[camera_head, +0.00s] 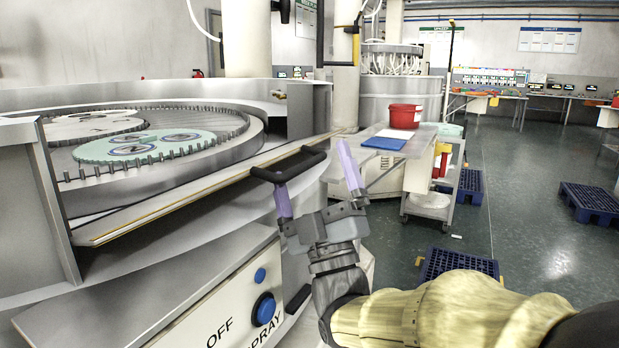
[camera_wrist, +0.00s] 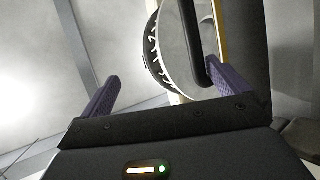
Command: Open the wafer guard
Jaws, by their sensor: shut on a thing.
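The wafer guard (camera_head: 190,193) is a long, pale panel with a yellow edge strip along the front of the round lapping machine. A black bar handle (camera_head: 288,167) stands at its right end. The exact contact is partly hidden. Behind the guard, toothed carriers with wafers (camera_head: 150,147) lie inside the geared ring.
A cart (camera_head: 420,184) with a red bucket (camera_head: 405,116) and blue tray (camera_head: 384,143) stands beyond my gripper. Blue pallets (camera_head: 591,202) lie on the otherwise open floor to the right.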

